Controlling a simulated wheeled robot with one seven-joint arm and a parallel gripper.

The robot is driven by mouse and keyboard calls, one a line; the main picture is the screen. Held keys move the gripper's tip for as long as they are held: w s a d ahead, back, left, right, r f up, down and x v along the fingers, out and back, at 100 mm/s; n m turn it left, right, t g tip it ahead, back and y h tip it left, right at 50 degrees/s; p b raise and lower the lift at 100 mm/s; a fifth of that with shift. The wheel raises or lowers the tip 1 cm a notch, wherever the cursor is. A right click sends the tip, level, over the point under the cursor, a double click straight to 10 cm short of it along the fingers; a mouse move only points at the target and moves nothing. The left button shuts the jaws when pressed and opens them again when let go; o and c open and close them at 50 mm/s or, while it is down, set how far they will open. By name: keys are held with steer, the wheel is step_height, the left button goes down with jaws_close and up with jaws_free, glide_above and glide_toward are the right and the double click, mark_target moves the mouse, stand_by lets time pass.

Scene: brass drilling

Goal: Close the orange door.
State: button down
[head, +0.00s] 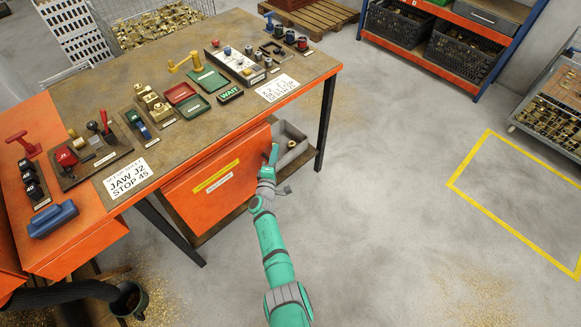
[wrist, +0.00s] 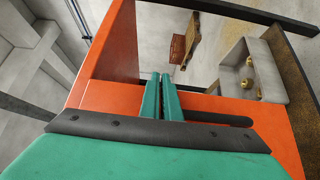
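The orange door (head: 215,180) hangs below the workbench top and carries a yellow label strip. An orange panel (wrist: 110,60) with a dark slot or bar (wrist: 228,119) fills much of the wrist view; I take it to be the door. My gripper (head: 271,154) is at the door's right end, in front of the grey bin. In the wrist view its two green fingers (wrist: 161,97) lie close together over the orange surface, with nothing seen between them. I cannot tell whether they touch the door, nor the door's exact angle.
The grey bin (head: 296,150) with brass parts stands right of the door and shows in the wrist view (wrist: 274,85). A dark table leg (head: 326,125) stands behind it. The workbench (head: 235,40) holds many small items. The floor (head: 390,190) to the right is clear.

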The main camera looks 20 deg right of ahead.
steer(key=s+d, duration=0.6)
steer(key=s, duration=0.6)
steer(key=shift+d+f, duration=0.25)
steer(key=shift+f, duration=0.1)
steer(key=s+a+f+m+g+y, duration=0.1)
steer(key=s+a+f+m+y, duration=0.2)
steer(key=s+a, duration=0.65)
steer(key=s+a+f+m+g+y, duration=0.1)
steer(key=s+a+f+m, duration=0.25)
steer(key=s+a, duration=0.65)
steer(key=s+a+r+m+y, duration=0.1)
steer(key=s+r, duration=0.2)
steer(key=s, duration=0.6)
steer(key=s+a+r+m+y, duration=0.1)
steer(key=s+r+m, duration=0.15)
steer(key=s, duration=0.65)
steer(key=s+d+r+m, duration=0.1)
steer(key=s+r, duration=0.5)
steer(key=r, duration=0.3)
steer(key=s+d+r+m+t+y, duration=0.1)
steer(key=s+r, duration=0.4)
steer(key=r, duration=0.5)
steer(key=shift+s+d+r+m, duration=0.2)
steer(key=shift+s+m, duration=0.15)
steer(key=shift+m, duration=0.35)
